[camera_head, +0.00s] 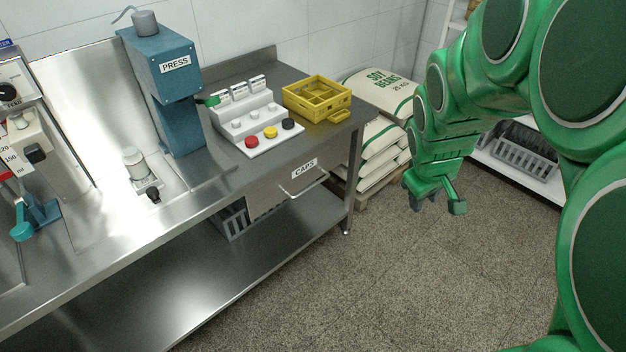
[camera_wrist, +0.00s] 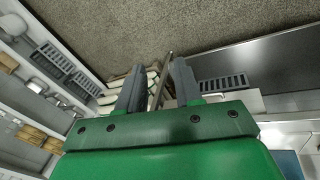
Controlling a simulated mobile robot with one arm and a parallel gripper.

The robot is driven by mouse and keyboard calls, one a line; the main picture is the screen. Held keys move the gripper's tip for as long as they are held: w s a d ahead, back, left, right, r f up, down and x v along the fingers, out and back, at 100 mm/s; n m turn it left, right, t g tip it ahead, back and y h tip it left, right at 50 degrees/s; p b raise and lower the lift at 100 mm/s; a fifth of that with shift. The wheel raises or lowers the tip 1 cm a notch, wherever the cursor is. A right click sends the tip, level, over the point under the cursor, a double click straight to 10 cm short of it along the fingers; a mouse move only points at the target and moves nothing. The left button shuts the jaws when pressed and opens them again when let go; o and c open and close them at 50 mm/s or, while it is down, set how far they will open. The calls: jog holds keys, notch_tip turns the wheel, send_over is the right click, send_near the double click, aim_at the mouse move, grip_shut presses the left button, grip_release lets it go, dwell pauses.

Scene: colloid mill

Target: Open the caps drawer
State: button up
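The caps drawer (camera_head: 318,179) is under the right end of the steel table, with a "CAPS" label and a bar handle (camera_head: 303,188) on its front. It looks closed. My gripper (camera_head: 424,204) is in the air to the right of the drawer, apart from it, over the floor near the bean sacks. In the wrist view its two dark fingers (camera_wrist: 158,78) are spread with a gap between them, and nothing is held. A thin table leg shows behind that gap. I cannot make out the drawer handle in the wrist view.
The steel table (camera_head: 120,232) has a lower shelf with a grey crate (camera_head: 233,220). Soy bean sacks (camera_head: 380,165) stand beyond the table's right end. A yellow tray (camera_head: 318,97) and a button panel (camera_head: 255,125) are on top. Floor (camera_head: 420,280) in front is clear.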

jog(key=w+a+f+n+t+y, duration=0.1)
jog(key=w+f+n+t, duration=0.35)
jog(key=w, duration=0.85)
jog(key=w+a+f+n+t+y, duration=0.1)
jog(key=w+a+f+n, duration=0.1)
jog(key=w+f+n, duration=0.65)
jog(key=n+t+y, duration=0.3)
jog(key=n+y, duration=0.5)
jog(key=y, duration=0.3)
send_near(313, 185)
jog(key=f+x, duration=0.1)
jog(key=x, duration=0.2)
jog(key=shift+r+x, duration=0.2)
jog(key=shift+x, duration=3.35)
grip_shut()
